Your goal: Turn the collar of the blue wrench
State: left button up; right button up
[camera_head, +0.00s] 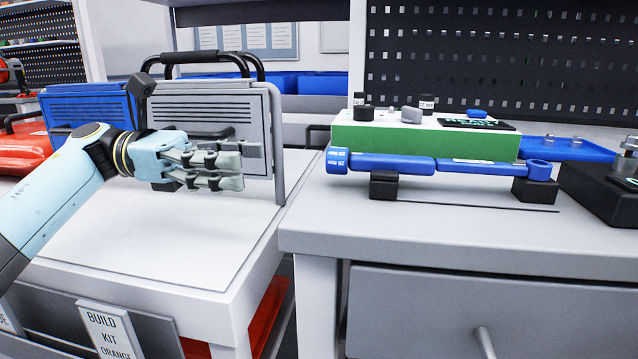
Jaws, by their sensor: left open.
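The blue wrench (392,164) lies level across two black rests (383,186) near the front of the grey bench on the right. Its collar (336,161), a wider blue ring with small white marks, is at the wrench's left end. The ring-shaped head is at the right end. My left gripper (240,168) is open and empty, pointing right, above the white cart top. It is apart from the wrench, to the left of the collar at about the same height in the picture. My right gripper is not in view.
A green and white box (432,139) with knobs stands right behind the wrench. A grey case (268,110) with a black handle stands behind my left gripper. A black device (606,190) is at the right. The bench front (450,250) is clear.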

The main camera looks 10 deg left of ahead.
aim_at(320, 185)
pick_arm(q)
jog(key=d, duration=1.1)
jog(key=shift+r, duration=0.15)
jog(key=shift+a, duration=0.1)
grip_shut()
